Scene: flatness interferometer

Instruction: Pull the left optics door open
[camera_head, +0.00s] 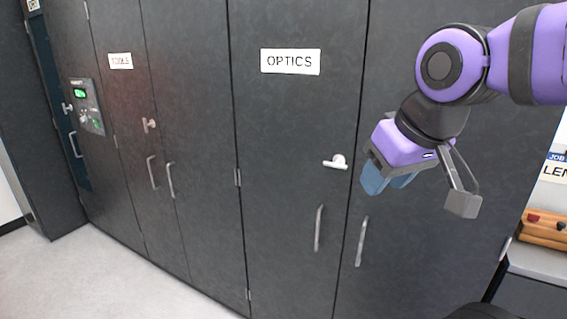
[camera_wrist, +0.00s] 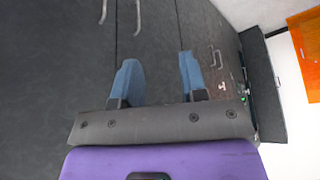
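The left optics door (camera_head: 285,130) is dark grey, bears the OPTICS label (camera_head: 290,61) and looks shut, flush with the right door (camera_head: 410,235). Its upright silver bar handle (camera_head: 319,228) is near its right edge, below a silver lever latch (camera_head: 336,162) that lies sideways. My gripper (camera_head: 390,184) is right of the latch, in front of the right door and above that door's handle (camera_head: 362,241). In the wrist view, the blue fingers (camera_wrist: 160,75) are apart with nothing between them. The two optics handles show at the top, the left door's (camera_wrist: 138,16) beyond the fingertips.
The tools cabinet (camera_head: 120,61) stands to the left with its own latch and handles. A control panel with a green display (camera_head: 87,107) is farther left. A bench with a wooden block (camera_head: 545,229) is at the right. The floor (camera_head: 90,285) at lower left is clear.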

